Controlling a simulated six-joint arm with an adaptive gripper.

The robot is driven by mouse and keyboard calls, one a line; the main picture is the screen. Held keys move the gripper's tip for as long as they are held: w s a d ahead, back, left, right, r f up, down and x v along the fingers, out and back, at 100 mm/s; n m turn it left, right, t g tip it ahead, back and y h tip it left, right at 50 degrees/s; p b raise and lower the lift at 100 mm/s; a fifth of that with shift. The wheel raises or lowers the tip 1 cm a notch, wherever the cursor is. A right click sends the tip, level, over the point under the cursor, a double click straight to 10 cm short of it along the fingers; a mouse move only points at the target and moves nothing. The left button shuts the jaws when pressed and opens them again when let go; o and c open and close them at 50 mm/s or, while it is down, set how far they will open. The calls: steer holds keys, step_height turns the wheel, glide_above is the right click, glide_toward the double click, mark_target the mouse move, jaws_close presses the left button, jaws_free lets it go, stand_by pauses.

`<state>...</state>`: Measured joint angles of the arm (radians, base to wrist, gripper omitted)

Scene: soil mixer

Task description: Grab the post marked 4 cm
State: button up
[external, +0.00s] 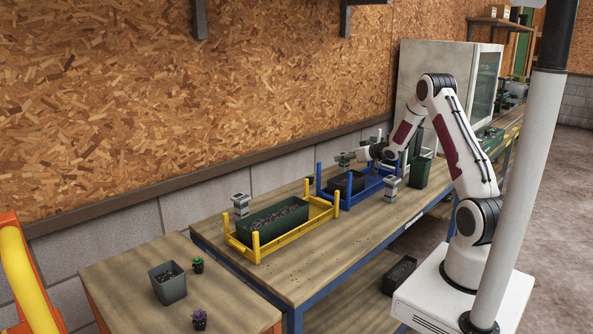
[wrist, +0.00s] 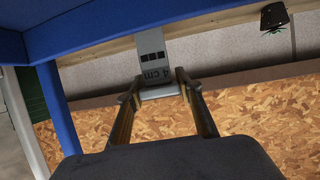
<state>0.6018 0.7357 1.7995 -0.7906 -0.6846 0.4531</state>
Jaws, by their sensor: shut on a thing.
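The post marked 4 cm is a grey block with dark print, seen upside down in the wrist view (wrist: 151,58). My gripper (wrist: 157,90) has one finger on each side of the post's near end and is shut on it. In the external view my gripper (external: 358,155) is at the back of the bench, just beyond the blue frame (external: 345,205). The post is small there, and its mark cannot be read.
The blue frame's underside (wrist: 120,22) and a blue upright (wrist: 58,105) are close on the left in the wrist view. A yellow frame (external: 288,242) with a green soil trough (external: 275,228) stands to the left. Other grey posts stand at left (external: 240,204) and right (external: 390,188).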

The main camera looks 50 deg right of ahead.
step_height(320, 180, up, 10)
steer(key=shift+f, duration=0.15)
stand_by(0.4)
